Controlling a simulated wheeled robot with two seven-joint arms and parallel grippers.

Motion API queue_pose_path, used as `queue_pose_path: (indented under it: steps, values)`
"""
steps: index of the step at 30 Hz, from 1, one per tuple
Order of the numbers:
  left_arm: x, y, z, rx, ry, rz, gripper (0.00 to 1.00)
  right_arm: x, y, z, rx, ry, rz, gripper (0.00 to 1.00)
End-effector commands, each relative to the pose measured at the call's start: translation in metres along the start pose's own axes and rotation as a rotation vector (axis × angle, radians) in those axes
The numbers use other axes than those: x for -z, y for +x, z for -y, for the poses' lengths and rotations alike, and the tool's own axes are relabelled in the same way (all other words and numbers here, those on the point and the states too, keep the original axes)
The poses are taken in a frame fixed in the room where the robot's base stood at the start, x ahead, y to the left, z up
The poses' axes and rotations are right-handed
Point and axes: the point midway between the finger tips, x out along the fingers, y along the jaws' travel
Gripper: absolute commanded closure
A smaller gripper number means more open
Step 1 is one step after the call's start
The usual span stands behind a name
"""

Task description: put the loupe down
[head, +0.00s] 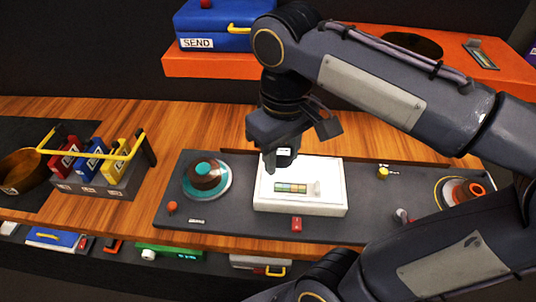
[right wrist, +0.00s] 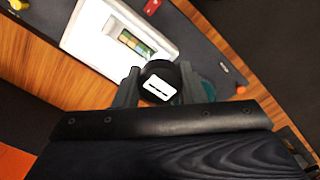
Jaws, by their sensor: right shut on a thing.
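My right gripper (head: 272,160) is shut on the loupe, a short black cylinder with a white label (right wrist: 160,82). In the head view, only a small part of the loupe (head: 285,152) shows between the dark fingers. It is held above the back left part of a white light box (head: 325,207) on the dark panel. A strip of coloured slides (head: 291,188) lies on the box top. In the right wrist view, the fingers (right wrist: 160,88) grip the loupe from both sides, and the light box (right wrist: 85,32) lies beyond it. My left gripper is not in view.
A brown and teal trackball (head: 207,175) sits left of the light box. An orange knob (head: 468,191) is at the panel's right. A rack of coloured cases (head: 98,180) with a yellow handle stands left. An orange shelf (head: 200,65) holds a blue SEND box (head: 228,22).

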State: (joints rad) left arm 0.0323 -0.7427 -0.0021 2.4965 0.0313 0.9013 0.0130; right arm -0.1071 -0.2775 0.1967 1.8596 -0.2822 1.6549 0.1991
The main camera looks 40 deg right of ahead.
Motion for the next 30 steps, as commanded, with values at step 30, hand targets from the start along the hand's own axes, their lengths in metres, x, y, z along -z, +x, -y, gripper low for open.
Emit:
queue_pose_path:
  steps: [30]
  values:
    - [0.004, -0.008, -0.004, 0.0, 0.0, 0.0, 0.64, 0.087, 0.119, -0.076, 0.0, -0.001, 0.001, 0.89]
